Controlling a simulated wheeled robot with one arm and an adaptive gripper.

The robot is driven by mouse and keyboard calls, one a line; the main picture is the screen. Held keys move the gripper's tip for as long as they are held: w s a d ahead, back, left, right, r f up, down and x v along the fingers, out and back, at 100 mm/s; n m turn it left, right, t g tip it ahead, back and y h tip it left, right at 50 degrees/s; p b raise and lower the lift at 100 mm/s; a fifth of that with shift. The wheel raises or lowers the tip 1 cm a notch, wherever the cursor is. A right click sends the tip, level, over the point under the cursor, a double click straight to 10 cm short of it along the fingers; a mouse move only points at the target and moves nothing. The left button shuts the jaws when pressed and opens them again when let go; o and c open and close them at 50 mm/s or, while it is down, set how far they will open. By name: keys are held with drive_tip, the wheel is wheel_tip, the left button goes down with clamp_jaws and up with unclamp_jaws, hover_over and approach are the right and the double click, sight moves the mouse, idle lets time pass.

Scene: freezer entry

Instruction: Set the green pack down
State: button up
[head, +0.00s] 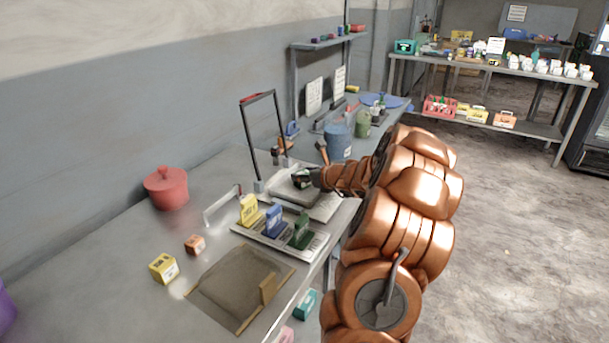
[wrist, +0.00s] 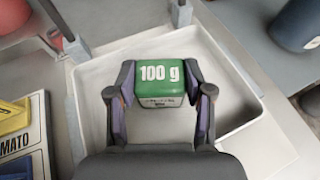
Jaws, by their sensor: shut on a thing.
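My gripper (wrist: 160,105) is shut on the green pack (wrist: 166,80), which is marked "100 g" on its top. Its two fingers press on the pack's left and right sides. The pack is over a shallow white tray (wrist: 93,85), inside its rim as seen from the wrist. I cannot tell whether its underside touches the tray floor. In the head view my gripper (head: 304,179) reaches in from the right over the tray area, and little of the pack shows.
A dark-and-red upright frame (head: 243,125) stands by the tray. Yellow, blue and green upright pieces (head: 274,221) stand on a board in front. A blue tub (head: 338,142) is behind, and a red lidded pot (head: 166,188) is at left.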

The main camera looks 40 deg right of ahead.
drive_tip(key=o, duration=1.2)
drive_tip(key=shift+f, duration=0.1)
drive_tip(key=shift+s+r, duration=0.2)
drive_tip(key=shift+r, duration=0.05)
drive_tip(key=v, duration=1.1)
drive_tip(key=shift+s+r+b, duration=0.1)
drive_tip(key=shift+s+b, duration=0.15)
drive_tip(key=shift+b, duration=0.05)
